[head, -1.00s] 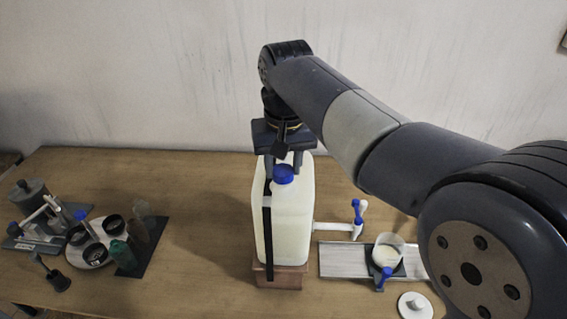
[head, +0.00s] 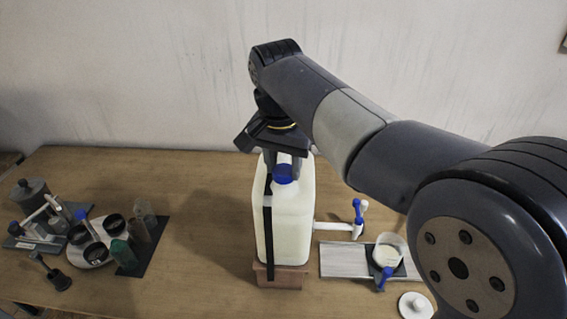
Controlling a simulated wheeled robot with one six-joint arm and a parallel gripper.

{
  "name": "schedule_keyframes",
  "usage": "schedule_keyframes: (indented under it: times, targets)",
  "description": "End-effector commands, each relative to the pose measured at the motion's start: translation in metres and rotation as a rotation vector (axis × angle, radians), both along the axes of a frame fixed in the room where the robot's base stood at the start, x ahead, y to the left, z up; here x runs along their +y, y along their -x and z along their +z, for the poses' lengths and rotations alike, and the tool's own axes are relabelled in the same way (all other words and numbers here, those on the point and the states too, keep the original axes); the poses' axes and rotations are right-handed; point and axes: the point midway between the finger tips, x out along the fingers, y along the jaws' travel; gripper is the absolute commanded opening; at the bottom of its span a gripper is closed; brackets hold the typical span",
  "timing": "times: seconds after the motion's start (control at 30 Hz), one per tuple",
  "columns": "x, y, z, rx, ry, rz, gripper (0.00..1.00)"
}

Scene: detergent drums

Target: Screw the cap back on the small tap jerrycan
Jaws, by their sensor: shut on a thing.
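The small tap jerrycan (head: 291,228) is a whitish, translucent container with a black strap down its front left. It stands upright on a brown block, and its tap (head: 358,219) with a blue handle sticks out to the right. The blue cap (head: 284,173) sits at the mouth on top of the jerrycan. My gripper (head: 285,165) points down from above and is shut on the cap. The fingers partly hide the far side of the cap, and the thread is not visible.
A cup (head: 388,254) with white contents stands right of the jerrycan on a dark pad by a pale grooved board (head: 343,261). A white lid (head: 415,305) lies at the front right. Dark cups on a round tray (head: 91,253) and bottles stand at the left.

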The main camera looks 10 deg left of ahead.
Motion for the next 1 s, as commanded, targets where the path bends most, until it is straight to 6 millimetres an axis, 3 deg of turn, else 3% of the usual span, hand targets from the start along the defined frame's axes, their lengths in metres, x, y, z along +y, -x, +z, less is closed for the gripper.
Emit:
schedule_keyframes:
  times: [0.5,1.0]
  targets:
    - [0.0000,0.0009,-0.0034,0.009,0.004,-0.111,0.14]
    - [0.0010,0.0004,-0.0039,0.008,0.007,-0.571,0.14]
